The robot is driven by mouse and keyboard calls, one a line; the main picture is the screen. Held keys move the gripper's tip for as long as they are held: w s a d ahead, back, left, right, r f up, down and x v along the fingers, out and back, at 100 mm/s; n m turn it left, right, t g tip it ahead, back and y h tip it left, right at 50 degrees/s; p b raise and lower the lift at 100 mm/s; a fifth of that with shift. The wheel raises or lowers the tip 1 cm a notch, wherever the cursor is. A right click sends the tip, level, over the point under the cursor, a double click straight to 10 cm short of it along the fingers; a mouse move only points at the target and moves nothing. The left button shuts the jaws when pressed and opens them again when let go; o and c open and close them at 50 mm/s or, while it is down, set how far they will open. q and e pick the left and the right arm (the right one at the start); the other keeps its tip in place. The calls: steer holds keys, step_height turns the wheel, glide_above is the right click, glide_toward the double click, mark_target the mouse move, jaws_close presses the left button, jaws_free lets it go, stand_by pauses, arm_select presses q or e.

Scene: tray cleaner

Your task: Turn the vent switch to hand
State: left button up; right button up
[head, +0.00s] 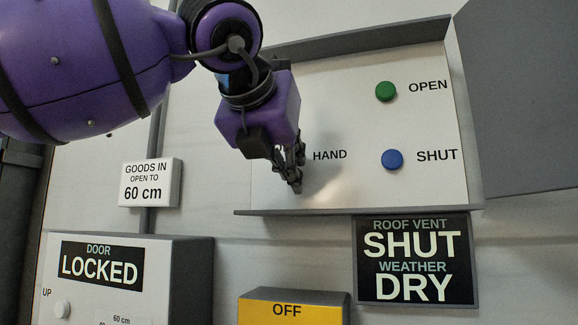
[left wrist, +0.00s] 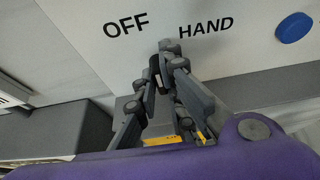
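The vent switch sits on the white panel (head: 330,85). In the left wrist view its small dark knob (left wrist: 156,72) shows below and between the words OFF (left wrist: 125,25) and HAND (left wrist: 206,26). My left gripper (head: 297,172) is at the panel just left of the word HAND (head: 329,155) and covers the switch in the head view. In the left wrist view my left gripper (left wrist: 163,68) has its fingertips close together on both sides of the knob. Which way the knob points is not clear. My right gripper is not in view.
A green OPEN button (head: 386,91) and a blue SHUT button (head: 392,159) are to the right. A ledge (head: 350,211) runs under the panel. A sign (head: 416,260) reads roof vent SHUT, weather DRY. A DOOR LOCKED box (head: 120,265) and yellow OFF box (head: 290,310) are below.

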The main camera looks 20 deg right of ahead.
arm_select(q)
jaws_close()
steer(key=m+t+y, duration=0.1)
steer(key=m, duration=0.1)
steer(key=m+t+y, duration=0.1)
steer(key=m, duration=0.1)
steer(key=shift+s+d, duration=0.2)
steer(key=m+t, duration=0.1)
steer(key=m, duration=0.1)
steer(key=m+t+y, duration=0.1)
steer(key=m, duration=0.1)
steer(key=shift+d+f+y, duration=0.1)
steer(key=shift+f+y, duration=0.05)
steer(key=shift+y, duration=0.15)
steer(key=shift+m, duration=0.3)
stand_by(0.4)
steer(key=o, duration=0.7)
jaws_free()
steer(key=shift+s, duration=0.2)
steer(key=v, duration=1.1)
steer(key=shift+s, duration=0.35)
